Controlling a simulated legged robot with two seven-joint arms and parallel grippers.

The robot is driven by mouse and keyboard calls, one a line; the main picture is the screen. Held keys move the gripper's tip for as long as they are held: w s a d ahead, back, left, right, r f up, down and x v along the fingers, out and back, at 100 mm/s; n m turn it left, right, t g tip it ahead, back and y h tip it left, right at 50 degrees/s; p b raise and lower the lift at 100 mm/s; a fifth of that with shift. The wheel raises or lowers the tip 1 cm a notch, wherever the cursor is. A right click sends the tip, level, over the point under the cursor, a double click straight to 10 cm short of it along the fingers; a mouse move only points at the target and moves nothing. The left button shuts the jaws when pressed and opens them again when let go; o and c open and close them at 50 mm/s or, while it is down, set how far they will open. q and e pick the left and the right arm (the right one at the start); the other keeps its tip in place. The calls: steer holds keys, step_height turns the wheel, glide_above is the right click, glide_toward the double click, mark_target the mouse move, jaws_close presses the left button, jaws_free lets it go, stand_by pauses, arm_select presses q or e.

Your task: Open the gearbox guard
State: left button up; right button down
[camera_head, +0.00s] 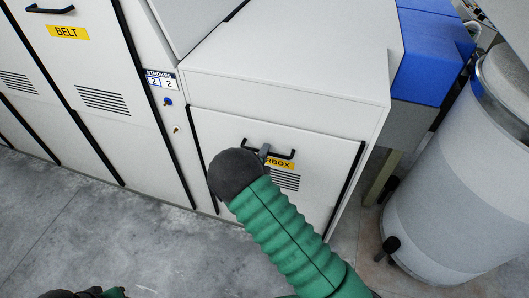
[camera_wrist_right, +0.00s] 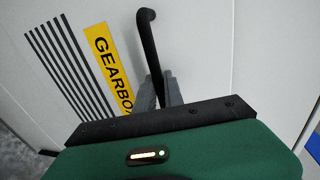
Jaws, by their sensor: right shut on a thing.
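The gearbox guard (camera_head: 325,165) is a pale panel low on the machine's end cabinet, with black side edges and vent slots. It appears shut, nearly flush with the cabinet. Its yellow GEARBOX label (camera_wrist_right: 106,65) is partly hidden by my right gripper. My right gripper (camera_head: 264,152) is shut on the guard's black bar handle (camera_head: 284,154). In the right wrist view, the grey fingers (camera_wrist_right: 160,95) close around the handle (camera_wrist_right: 149,45). My dark wrist and green sleeve cover the guard's lower left. A bit of my left arm shows at the bottom edge, with no fingers visible.
The BELT panel (camera_head: 100,85) with its own handle is to the left, beside a strokes counter (camera_head: 162,80) and a blue knob (camera_head: 167,101). A large grey drum on casters (camera_head: 450,190) stands close on the right. Bare concrete floor (camera_head: 120,240) lies in front.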

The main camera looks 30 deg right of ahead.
steer(key=shift+a+f, duration=0.1)
steer(key=shift+f, duration=0.1)
stand_by(0.7)
steer(key=shift+s+f+b, duration=0.1)
steer(key=shift+f+b, duration=0.4)
steer(key=shift+f, duration=0.05)
step_height(320, 180, down, 38)
steer(key=b, duration=2.8)
steer(key=shift+a, duration=0.1)
steer(key=c, duration=1.6)
jaws_free()
steer(key=shift+r, duration=0.1)
steer(key=shift+o, duration=0.7)
steer(key=shift+r, duration=0.15)
